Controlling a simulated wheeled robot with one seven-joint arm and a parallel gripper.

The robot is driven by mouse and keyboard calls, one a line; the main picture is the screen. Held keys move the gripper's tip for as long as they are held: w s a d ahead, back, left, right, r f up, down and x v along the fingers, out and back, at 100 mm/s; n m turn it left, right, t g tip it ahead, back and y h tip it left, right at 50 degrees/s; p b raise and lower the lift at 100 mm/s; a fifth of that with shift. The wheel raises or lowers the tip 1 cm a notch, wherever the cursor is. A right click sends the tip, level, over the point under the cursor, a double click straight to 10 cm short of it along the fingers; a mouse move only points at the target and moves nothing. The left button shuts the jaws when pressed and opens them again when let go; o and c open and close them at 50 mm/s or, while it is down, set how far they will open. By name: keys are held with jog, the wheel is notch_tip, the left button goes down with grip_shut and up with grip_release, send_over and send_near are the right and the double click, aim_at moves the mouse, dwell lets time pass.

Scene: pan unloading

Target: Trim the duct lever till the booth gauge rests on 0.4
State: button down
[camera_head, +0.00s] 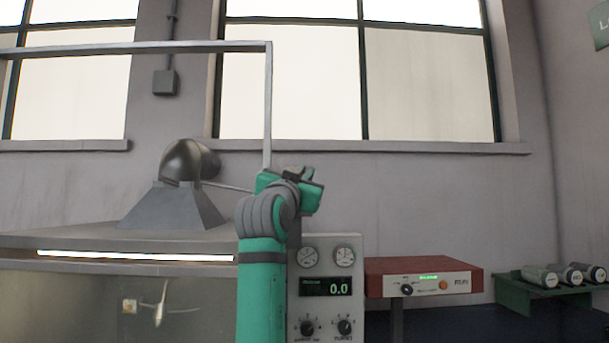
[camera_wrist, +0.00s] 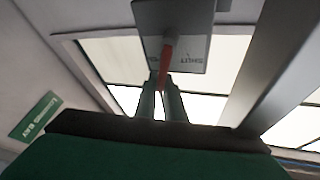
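The duct lever (camera_wrist: 166,62) is a red bar on a grey plate (camera_wrist: 196,48) marked "SHUT" in the wrist view. The fingers of my gripper (camera_wrist: 160,84) are close together at the lever's lower end, with red between them; they look shut on it. In the head view my gripper (camera_head: 300,180) is beside the booth's upright post, and the lever is hidden there. The control panel (camera_head: 355,300) has two small dials, a left dial (camera_head: 308,257) and a right dial (camera_head: 344,255). Its green digital display (camera_head: 328,287) reads 0.0. The dial needles are too small to read.
The grey booth (camera_head: 60,240) with a metal duct hood (camera_head: 190,160) stands at left, under a grey frame (camera_head: 267,110). A red-topped box (camera_head: 420,275) sits right of the panel. A green rack (camera_head: 530,289) holds canisters at far right.

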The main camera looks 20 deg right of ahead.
jog(key=shift+a+n, duration=0.2)
jog(key=shift+n, duration=0.3)
jog(key=c, duration=1.8)
grip_release()
jog(key=shift+c, duration=0.2)
jog(key=v, duration=1)
jog(key=shift+s+a+f, duration=0.15)
jog(key=shift+s, duration=0.15)
jog(key=shift+s, duration=0.1)
